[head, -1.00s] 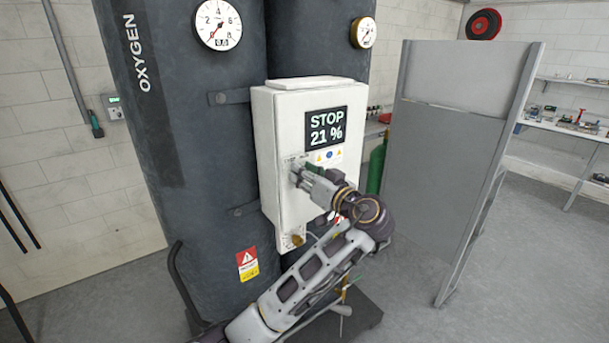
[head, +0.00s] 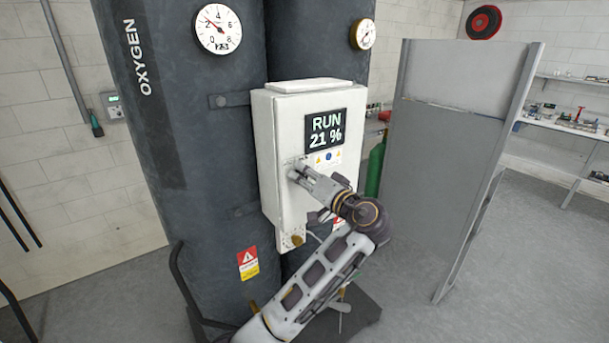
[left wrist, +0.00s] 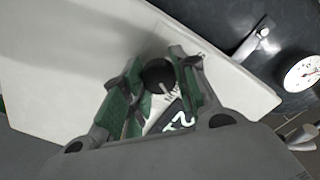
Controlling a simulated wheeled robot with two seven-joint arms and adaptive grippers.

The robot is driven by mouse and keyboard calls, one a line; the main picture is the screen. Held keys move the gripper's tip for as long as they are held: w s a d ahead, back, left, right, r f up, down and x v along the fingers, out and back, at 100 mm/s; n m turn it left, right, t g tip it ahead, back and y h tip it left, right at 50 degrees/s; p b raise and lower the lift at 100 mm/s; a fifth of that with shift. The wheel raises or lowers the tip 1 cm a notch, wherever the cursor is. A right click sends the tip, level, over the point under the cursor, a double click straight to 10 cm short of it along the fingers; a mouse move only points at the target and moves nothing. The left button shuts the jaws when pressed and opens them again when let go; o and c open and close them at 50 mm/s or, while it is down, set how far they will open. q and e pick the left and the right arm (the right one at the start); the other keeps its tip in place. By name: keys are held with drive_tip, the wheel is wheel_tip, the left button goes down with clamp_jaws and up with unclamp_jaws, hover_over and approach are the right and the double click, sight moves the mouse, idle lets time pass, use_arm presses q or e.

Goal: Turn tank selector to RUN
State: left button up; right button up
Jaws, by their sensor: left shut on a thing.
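The white control box (head: 285,130) is mounted on the dark oxygen tanks (head: 190,150). Its black display (head: 325,132) reads RUN and 21 %. My left gripper (head: 296,172) is at the front of the box, below and left of the display. In the left wrist view the gripper (left wrist: 158,85) is shut on the round black selector knob (left wrist: 158,74), with a finger on each side of it. In the head view the gripper hides the knob. My right gripper is not in view.
Two gauges, a left one (head: 218,29) and a right one (head: 363,33), are on the tanks. A grey partition panel (head: 450,160) stands to the right of the box. A shelf (head: 560,128) with small parts is at the far right. The floor at right is clear.

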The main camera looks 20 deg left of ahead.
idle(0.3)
use_arm(q)
drive_tip(key=o, duration=1)
drive_tip(key=shift+v, duration=3.8)
